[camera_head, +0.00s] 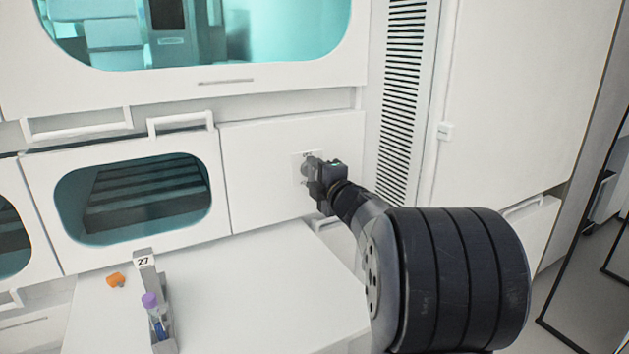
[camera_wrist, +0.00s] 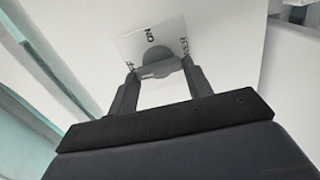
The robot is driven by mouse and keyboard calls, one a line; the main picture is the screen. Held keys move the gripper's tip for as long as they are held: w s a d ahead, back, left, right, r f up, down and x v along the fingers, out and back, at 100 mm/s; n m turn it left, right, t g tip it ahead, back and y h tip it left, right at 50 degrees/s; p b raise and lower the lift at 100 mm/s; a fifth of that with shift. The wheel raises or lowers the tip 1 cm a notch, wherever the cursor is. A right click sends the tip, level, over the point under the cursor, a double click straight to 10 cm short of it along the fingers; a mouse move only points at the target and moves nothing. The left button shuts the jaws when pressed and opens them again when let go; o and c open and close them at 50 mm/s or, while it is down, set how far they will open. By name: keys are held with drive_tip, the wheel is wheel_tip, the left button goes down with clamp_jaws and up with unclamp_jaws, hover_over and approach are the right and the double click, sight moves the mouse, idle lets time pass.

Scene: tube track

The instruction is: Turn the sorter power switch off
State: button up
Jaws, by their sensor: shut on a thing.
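The sorter power switch is a round grey knob (camera_wrist: 158,62) on a pale square plate (camera_wrist: 133,44) with partly readable lettering, fixed to the white sorter panel. In the head view the knob (camera_head: 308,168) is partly hidden by my gripper (camera_head: 314,180). In the wrist view my gripper (camera_wrist: 160,75) has one finger on each side of the knob and is shut on it. The plate looks tilted in the wrist view. The knob's exact setting cannot be told.
A white counter (camera_head: 280,280) lies below the panel. On it stand a holder marked 27 (camera_head: 145,262), a purple-capped tube (camera_head: 152,305) and an orange piece (camera_head: 115,280). A slatted vent (camera_head: 405,90) is right of the panel. Handles (camera_head: 180,121) stick out at left.

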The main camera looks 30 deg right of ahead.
idle(0.4)
drive_tip(key=o, duration=1)
drive_tip(key=shift+s, duration=0.15)
drive_tip(key=s+p, duration=0.1)
drive_tip(key=s, duration=0.9)
drive_tip(key=shift+s+d+p, duration=0.15)
drive_tip(key=shift+s+p, duration=0.1)
drive_tip(key=shift+p, duration=0.05)
